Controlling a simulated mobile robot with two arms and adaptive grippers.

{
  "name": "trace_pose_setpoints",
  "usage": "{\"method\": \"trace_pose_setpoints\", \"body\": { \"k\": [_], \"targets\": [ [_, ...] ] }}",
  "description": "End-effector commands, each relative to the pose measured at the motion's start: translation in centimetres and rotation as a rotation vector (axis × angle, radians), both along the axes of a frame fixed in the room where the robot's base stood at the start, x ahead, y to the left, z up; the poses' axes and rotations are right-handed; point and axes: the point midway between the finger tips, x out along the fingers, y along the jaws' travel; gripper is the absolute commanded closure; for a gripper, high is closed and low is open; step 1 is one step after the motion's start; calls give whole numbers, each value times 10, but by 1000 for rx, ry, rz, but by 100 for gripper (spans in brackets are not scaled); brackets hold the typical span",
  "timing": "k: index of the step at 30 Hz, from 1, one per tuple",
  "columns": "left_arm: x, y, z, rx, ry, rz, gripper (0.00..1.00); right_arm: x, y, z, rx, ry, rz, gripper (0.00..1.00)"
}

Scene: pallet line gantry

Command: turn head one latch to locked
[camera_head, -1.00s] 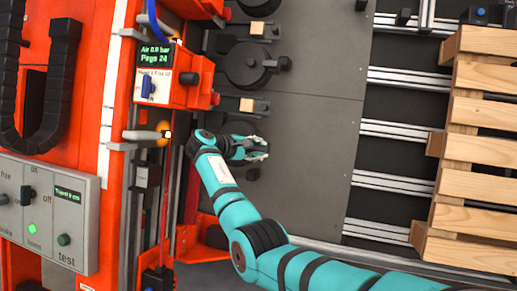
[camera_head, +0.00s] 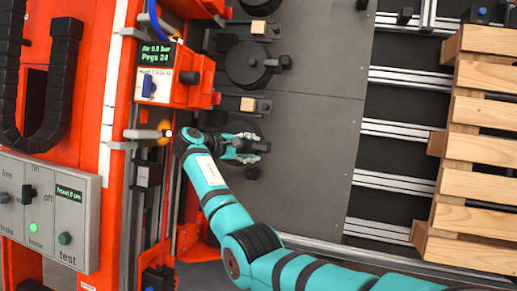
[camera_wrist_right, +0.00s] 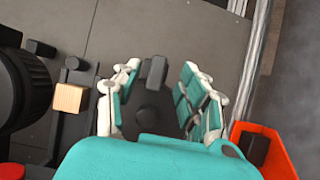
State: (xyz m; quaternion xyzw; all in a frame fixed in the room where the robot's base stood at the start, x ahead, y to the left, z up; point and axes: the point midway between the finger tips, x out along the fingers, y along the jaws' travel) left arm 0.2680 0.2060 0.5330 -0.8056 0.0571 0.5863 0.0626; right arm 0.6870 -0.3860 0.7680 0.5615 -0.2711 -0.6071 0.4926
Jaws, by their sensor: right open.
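A blue lever (camera_head: 149,86) stands upright on a white label of the orange head unit (camera_head: 190,83) at the upper left of the head view. The label's small print is too small to read surely, so I cannot confirm that this is the head one latch or read its setting. My right gripper (camera_head: 261,147) is below and right of that unit, above the dark plate and clear of the lever. In the wrist view its fingers (camera_wrist_right: 160,85) are spread apart, with a dark knob (camera_wrist_right: 155,71) seen between them. I cannot tell whether they touch it. My left gripper is not in view.
A grey control panel (camera_head: 50,205) is at the lower left. Round black fixtures (camera_head: 250,64) with wooden blocks (camera_head: 248,104) are on the dark plate (camera_head: 320,130). A wooden pallet (camera_head: 480,140) lies at the right. The plate right of my gripper is clear.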

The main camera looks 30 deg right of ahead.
Motion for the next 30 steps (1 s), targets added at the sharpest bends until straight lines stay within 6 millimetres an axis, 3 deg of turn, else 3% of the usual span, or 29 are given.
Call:
{"method": "trace_pose_setpoints", "body": {
  "k": [6,12,30],
  "targets": [
    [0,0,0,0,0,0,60,-5,44,20,1,-2,2,58],
    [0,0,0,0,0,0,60,-8,67,31,1,-1,0,58],
    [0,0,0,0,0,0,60,-10,73,33,1,0,-2,58]
  ]
}}
